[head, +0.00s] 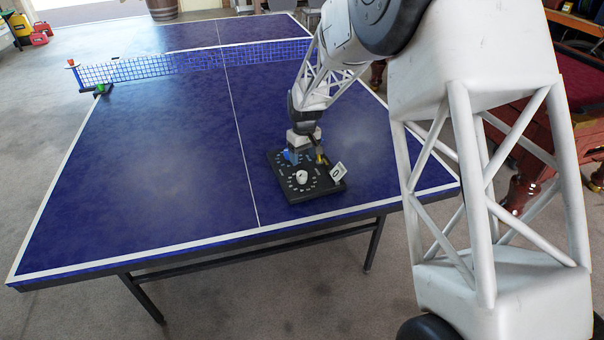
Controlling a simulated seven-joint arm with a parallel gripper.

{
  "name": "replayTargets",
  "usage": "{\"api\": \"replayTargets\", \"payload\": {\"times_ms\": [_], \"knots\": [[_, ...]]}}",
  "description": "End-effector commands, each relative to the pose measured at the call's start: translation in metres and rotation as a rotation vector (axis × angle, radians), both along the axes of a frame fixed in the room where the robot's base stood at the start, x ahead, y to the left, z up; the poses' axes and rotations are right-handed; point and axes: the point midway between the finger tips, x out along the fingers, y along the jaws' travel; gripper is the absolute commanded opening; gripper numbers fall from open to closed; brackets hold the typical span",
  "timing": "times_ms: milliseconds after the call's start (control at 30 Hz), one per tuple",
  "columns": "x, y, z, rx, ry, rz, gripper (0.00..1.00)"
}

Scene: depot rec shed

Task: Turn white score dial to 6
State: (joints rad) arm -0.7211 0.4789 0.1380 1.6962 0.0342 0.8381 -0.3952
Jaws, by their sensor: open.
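A black score board (326,189) lies on the blue table-tennis table near its front right. The white score dial (302,176) stands on the front half of the board, ringed by small white marks. Its setting is too small to read. A blue dial (289,155) shows on the back half, partly hidden by my gripper (306,158). My gripper is open and points down over the back half of the board, behind the white dial. Whether its fingers touch anything cannot be told.
A small white card (337,171) stands at the board's right edge. A net (150,67) crosses the table (150,180) farther back. The table left of the board is clear.

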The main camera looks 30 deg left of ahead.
Motion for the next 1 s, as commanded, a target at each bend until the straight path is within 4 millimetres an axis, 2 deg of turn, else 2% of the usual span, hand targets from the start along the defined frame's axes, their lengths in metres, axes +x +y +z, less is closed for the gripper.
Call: {"api": "replayTargets", "payload": {"times_ms": [567, 767, 1000], "knots": [[-0.001, 0.003, -0.007, -0.001, 0.002, 0.004, 0.65], [-0.001, 0.003, -0.024, -0.001, 0.002, 0.004, 0.65], [-0.002, 0.003, -0.053, -0.002, 0.002, 0.004, 0.65]]}}
